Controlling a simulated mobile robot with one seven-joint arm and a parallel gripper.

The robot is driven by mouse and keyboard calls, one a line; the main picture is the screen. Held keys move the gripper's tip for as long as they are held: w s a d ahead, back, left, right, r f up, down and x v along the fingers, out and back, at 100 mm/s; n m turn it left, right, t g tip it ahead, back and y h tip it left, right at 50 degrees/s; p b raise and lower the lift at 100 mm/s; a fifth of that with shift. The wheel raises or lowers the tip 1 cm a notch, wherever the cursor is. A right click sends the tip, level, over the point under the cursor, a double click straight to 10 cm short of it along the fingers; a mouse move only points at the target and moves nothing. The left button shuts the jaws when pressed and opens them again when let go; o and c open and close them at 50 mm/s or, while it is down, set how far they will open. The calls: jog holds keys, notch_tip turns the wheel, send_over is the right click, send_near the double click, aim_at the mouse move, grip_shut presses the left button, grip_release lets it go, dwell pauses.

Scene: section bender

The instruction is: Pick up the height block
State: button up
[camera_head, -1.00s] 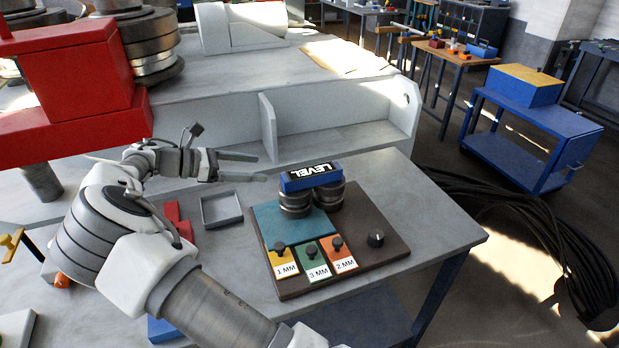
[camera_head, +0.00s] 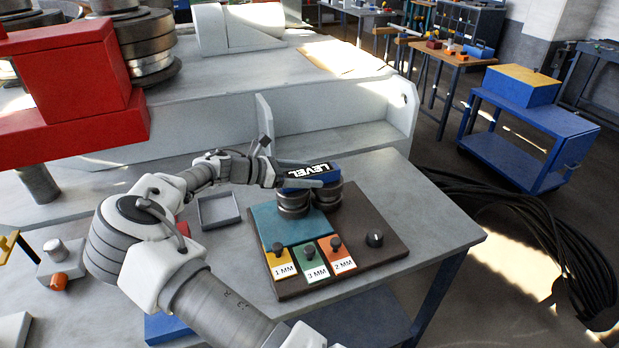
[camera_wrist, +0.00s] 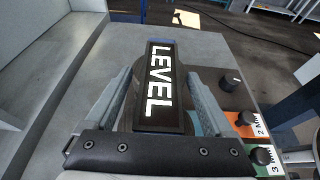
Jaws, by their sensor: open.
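A blue block with a black top marked LEVEL (camera_head: 308,172) lies across two metal rollers (camera_head: 293,203) on the brown board. In the wrist view the LEVEL block (camera_wrist: 160,85) runs lengthwise between my fingers. My gripper (camera_head: 313,174) is open, one finger along each long side of the block; in the wrist view my gripper (camera_wrist: 158,78) shows gaps beside it. Three smaller knobbed blocks sit on the board's front: yellow 1 MM (camera_head: 280,262), green 3 MM (camera_head: 309,261) and orange 2 MM (camera_head: 337,256). No block is labelled as the height block.
The brown board (camera_head: 385,225) has a blue-green pad (camera_head: 275,222) and a black knob (camera_head: 375,239). An empty grey tray (camera_head: 218,211) is left of it. A white wall of the machine (camera_head: 330,118) stands behind. The table's right edge is clear.

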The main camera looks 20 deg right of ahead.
jog(key=shift+d+f, duration=0.15)
jog(key=shift+d, duration=0.35)
grip_shut()
